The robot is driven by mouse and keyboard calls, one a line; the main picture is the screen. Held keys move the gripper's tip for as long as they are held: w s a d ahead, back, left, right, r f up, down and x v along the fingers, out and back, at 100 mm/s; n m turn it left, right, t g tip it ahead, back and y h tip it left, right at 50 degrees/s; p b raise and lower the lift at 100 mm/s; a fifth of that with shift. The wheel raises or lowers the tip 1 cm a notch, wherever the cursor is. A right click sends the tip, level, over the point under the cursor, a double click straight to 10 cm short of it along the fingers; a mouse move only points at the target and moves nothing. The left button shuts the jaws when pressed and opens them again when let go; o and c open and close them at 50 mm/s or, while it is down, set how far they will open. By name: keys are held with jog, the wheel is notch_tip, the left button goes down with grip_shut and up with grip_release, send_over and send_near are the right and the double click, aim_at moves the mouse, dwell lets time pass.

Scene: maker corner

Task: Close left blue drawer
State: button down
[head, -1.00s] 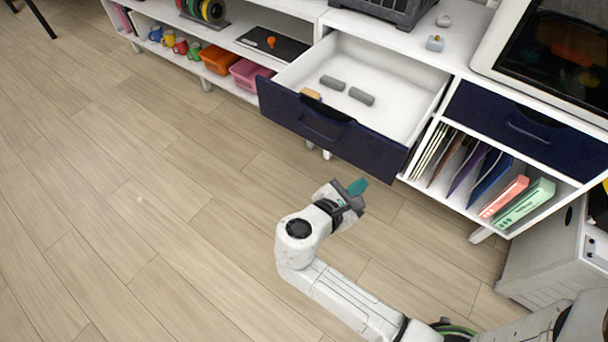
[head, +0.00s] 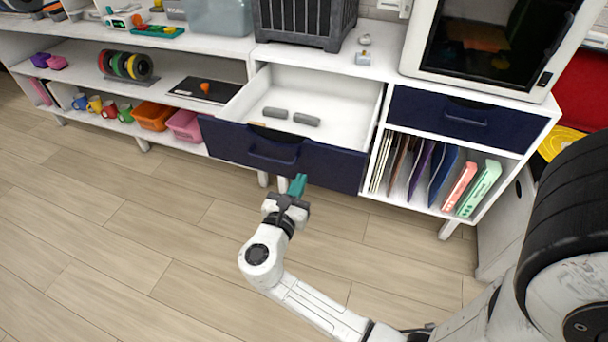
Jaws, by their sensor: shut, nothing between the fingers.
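The left blue drawer (head: 325,166) is pulled well out of the white cabinet, its dark blue front facing me and its white inside showing. It has a dark bar handle (head: 273,156) on its front. Two grey pieces (head: 306,120) and a partly hidden tan piece lie inside it. My gripper (head: 297,184) has teal fingers that are shut and empty. It is in front of the drawer, just below the handle in the picture. I cannot tell whether the fingertips touch the front.
A second blue drawer (head: 452,114) to the right is closed, above a compartment of folders and boxes (head: 459,186). A black crate (head: 304,22) stands on the cabinet top. Shelves with bins (head: 153,116) are at left. The wooden floor (head: 130,230) is clear.

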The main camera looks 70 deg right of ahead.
aim_at(309, 164)
jog(key=shift+w+d, duration=0.15)
jog(key=shift+d, duration=1.8)
jog(key=shift+d, duration=0.15)
jog(key=shift+d, duration=0.25)
jog(key=d+b, duration=0.3)
jog(key=d, duration=0.8)
jog(key=w+d+b, duration=0.1)
jog(key=d+b, duration=0.2)
jog(key=d, duration=0.8)
jog(key=w+d+b, duration=0.1)
jog(key=d+b, duration=0.3)
jog(key=d, duration=0.6)
jog(key=shift+w+d+f, duration=0.15)
jog(key=shift+w+d, duration=0.1)
jog(key=shift+d, duration=0.15)
jog(key=shift+w+d+b, duration=0.1)
jog(key=shift+d+b, duration=0.2)
jog(key=shift+d, duration=0.35)
jog(key=shift+w+r, duration=0.1)
jog(key=shift+r, duration=0.3)
